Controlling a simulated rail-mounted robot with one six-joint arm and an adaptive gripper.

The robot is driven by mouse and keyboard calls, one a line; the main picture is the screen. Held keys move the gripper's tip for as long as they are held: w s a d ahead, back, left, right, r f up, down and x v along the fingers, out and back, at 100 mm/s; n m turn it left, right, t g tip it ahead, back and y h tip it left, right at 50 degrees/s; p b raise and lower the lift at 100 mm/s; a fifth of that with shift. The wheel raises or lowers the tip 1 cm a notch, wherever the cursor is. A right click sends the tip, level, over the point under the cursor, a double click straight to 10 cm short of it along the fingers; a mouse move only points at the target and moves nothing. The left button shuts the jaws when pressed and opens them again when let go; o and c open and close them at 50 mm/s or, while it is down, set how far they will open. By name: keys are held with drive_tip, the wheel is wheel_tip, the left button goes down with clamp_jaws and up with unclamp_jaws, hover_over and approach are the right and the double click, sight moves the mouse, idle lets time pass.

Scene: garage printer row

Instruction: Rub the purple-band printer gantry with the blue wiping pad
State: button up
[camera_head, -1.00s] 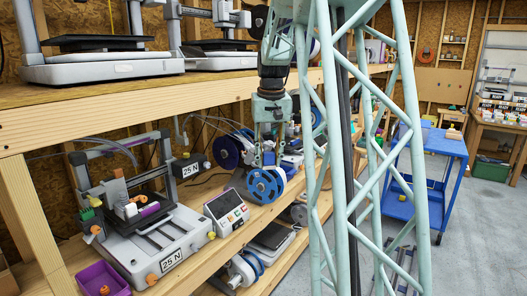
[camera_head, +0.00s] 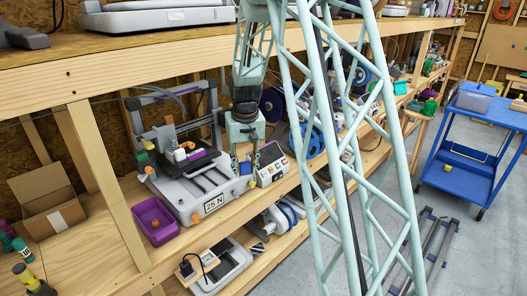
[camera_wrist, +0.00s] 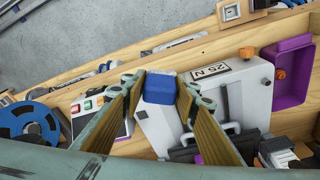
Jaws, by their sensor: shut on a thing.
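The printer (camera_head: 205,196) with the "25 N" label stands on the middle shelf, and a purple strip (camera_head: 197,157) shows on it. In the wrist view its pale base (camera_wrist: 235,95) lies below and right of my fingers, with a bit of purple (camera_wrist: 198,158) at the bottom. The blue wiping pad (camera_wrist: 160,88) sits between my fingertips. My gripper (camera_wrist: 161,90) is shut on it. In the head view my gripper (camera_head: 244,172) hangs at the printer's right side, apart from the gantry (camera_head: 165,97).
A purple bin (camera_head: 152,220) stands left of the printer, and a control box (camera_head: 270,167) stands to its right. A blue spool (camera_wrist: 30,125) is farther along the shelf. An upper shelf (camera_head: 100,62) runs overhead. A cardboard box (camera_head: 45,205) is at far left.

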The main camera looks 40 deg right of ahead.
drive_tip(key=s+a+f+n+p, duration=0.1)
drive_tip(key=s+a+f, duration=0.1)
drive_tip(key=a+f, duration=0.5)
drive_tip(key=s+a+f+n+p, duration=0.1)
drive_tip(key=a+f, duration=0.6)
drive_tip(key=a, duration=0.9)
drive_tip(key=shift+s+f+n+y, duration=0.3)
drive_tip(key=shift+s+n, duration=0.1)
drive_tip(key=shift+n, duration=0.3)
drive_tip(key=shift+d+r, duration=0.1)
drive_tip(key=shift+d, duration=0.05)
